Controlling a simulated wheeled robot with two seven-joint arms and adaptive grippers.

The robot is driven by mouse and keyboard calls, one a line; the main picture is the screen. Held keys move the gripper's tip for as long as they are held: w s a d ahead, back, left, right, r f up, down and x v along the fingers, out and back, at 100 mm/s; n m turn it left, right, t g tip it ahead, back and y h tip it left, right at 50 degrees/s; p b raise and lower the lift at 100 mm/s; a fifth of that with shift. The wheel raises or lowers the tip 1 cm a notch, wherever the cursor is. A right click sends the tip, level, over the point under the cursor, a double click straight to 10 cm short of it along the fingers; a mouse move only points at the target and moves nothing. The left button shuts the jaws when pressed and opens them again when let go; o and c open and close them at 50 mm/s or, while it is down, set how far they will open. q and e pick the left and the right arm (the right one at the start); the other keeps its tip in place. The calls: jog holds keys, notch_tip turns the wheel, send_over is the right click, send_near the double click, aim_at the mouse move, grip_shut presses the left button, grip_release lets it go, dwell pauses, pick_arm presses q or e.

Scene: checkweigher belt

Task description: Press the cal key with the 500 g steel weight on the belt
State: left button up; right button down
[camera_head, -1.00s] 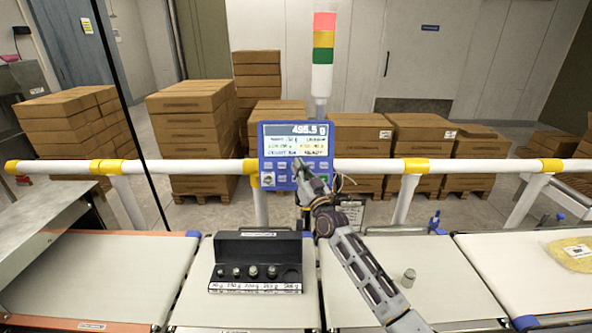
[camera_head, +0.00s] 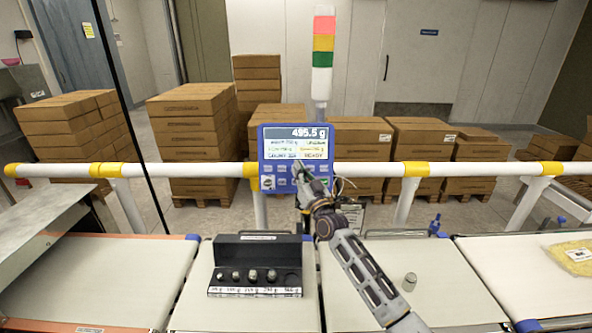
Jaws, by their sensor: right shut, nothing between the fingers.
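My left gripper is not in view.
A black weight case (camera_head: 256,250) with several small weights and one empty-looking right-hand slot sits on the belt left of my arm. A signal tower (camera_head: 322,60) rises behind the terminal. A yellow bag (camera_head: 575,253) lies on the far right belt. Stacked cartons (camera_head: 190,130) stand behind the rail.

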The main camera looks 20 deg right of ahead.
jog(key=shift+w+d+f+b, duration=0.2)
jog(key=shift+w+b, duration=0.45)
jog(key=shift+w, duration=0.1)
dwell(1.8)
jog(key=shift+s, duration=0.1)
dwell(0.4)
jog(key=shift+s+a+r+p, duration=0.2)
jog(key=shift+s+r+p, duration=0.1)
jog(key=shift+s+p, duration=0.5)
jog(key=s+p, duration=0.1)
jog(key=s+a+r+p, duration=0.1)
jog(key=s+p, duration=0.2)
jog(key=shift+s+a+r+p, duration=0.15)
jog(key=shift+s+p, duration=0.05)
jog(key=shift+p, duration=0.1)
dwell(0.4)
dwell(0.6)
